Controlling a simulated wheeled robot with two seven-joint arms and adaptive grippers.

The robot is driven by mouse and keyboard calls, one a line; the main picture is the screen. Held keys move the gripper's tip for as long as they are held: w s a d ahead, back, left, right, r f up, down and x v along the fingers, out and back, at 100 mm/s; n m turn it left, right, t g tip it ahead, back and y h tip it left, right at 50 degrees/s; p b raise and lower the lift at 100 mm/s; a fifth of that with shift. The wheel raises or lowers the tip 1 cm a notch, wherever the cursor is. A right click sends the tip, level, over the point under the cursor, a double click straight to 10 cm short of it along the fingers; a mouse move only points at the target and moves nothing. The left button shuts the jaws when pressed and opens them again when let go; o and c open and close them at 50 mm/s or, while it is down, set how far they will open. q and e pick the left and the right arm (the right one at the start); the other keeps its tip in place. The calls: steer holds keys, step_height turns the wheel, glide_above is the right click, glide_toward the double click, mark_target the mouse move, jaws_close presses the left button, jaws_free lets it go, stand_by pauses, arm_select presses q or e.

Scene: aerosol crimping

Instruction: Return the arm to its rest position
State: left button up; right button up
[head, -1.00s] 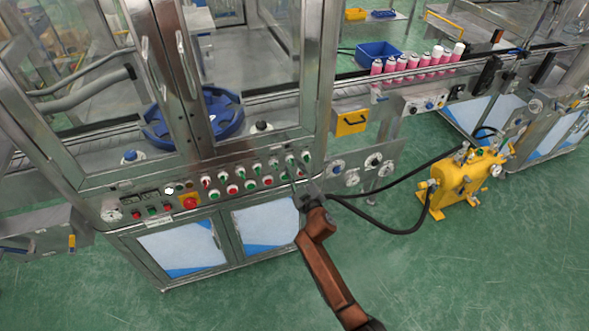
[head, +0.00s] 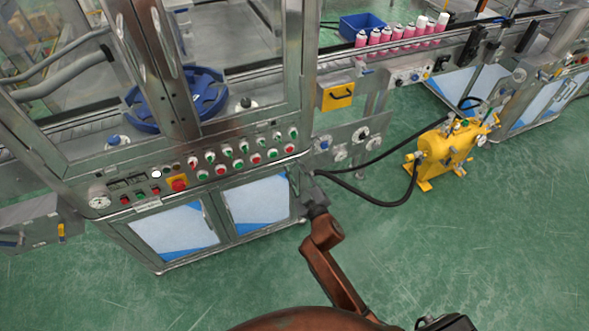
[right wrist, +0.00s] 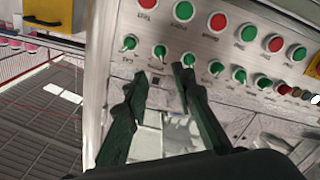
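My right arm comes up from the bottom of the head view. Its gripper (head: 309,186) is small there, beside the right end of the machine's front, below the button panel (head: 225,170). In the right wrist view the two dark green fingers (right wrist: 160,74) stand apart with nothing between them, so the gripper is open and empty. Behind the fingertips are the panel's red and green buttons and switches (right wrist: 189,59). I cannot tell the exact distance from fingertips to panel, and no contact is clear. My left gripper does not show.
The machine's cabinet (head: 255,205) stands left of the arm. A yellow pump unit (head: 443,150) with black hoses (head: 375,200) stands to the right. Pink cans (head: 385,36) line the conveyor behind. The green floor (head: 480,250) in front is clear.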

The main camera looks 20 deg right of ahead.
stand_by(0.4)
